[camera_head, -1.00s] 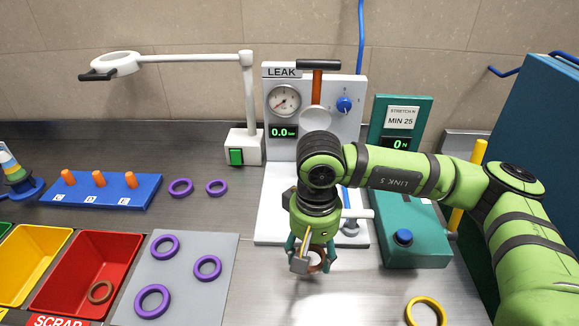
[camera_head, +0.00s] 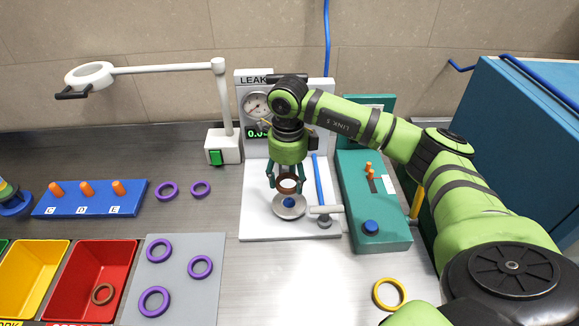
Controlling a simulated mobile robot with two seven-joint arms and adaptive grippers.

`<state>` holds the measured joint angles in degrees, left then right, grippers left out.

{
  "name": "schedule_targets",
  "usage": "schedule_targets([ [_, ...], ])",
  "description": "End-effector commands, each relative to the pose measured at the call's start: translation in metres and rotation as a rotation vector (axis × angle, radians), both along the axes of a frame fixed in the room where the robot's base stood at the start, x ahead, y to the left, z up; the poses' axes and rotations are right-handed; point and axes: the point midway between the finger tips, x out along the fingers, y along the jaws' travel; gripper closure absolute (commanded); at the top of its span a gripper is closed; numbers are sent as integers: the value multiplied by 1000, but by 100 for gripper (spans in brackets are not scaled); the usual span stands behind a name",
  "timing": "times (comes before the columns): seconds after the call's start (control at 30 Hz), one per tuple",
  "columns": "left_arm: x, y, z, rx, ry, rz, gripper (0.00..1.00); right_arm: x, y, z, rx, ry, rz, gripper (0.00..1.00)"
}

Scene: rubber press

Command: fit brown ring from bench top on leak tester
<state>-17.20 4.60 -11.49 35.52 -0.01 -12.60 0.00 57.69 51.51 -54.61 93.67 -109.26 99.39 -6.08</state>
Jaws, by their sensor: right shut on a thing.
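The leak tester (camera_head: 256,225) is a white unit with a round gauge, a green display and a "LEAK" label. On its base is a round metal seat (camera_head: 289,211) with a blue centre. My right gripper (camera_head: 286,183) points down over this seat and is shut on the brown ring (camera_head: 287,186). The ring appears to be held a little above the seat; the exact gap cannot be told. My right arm hides part of the tester's upper panel. My left gripper is not in view.
A silver lever with a blue rod (camera_head: 319,180) stands right of the seat. The teal stretch tester (camera_head: 375,232) is further right. A yellow ring (camera_head: 389,294) lies in front. Purple rings lie on a grey mat (camera_head: 206,245). A red scrap bin (camera_head: 72,267) holds another brown ring.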

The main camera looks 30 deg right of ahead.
Motion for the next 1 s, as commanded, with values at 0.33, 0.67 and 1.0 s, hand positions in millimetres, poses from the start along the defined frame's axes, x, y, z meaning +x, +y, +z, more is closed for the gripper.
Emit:
schedule_targets([
  [0.33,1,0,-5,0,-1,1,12,1,-5,-11,-1,2,-85,65],
  [0.67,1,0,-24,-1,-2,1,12,1,-5,-42,-1,4,-83,65],
  [1.0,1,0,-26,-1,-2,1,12,1,-5,-47,-1,2,-81,65],
])
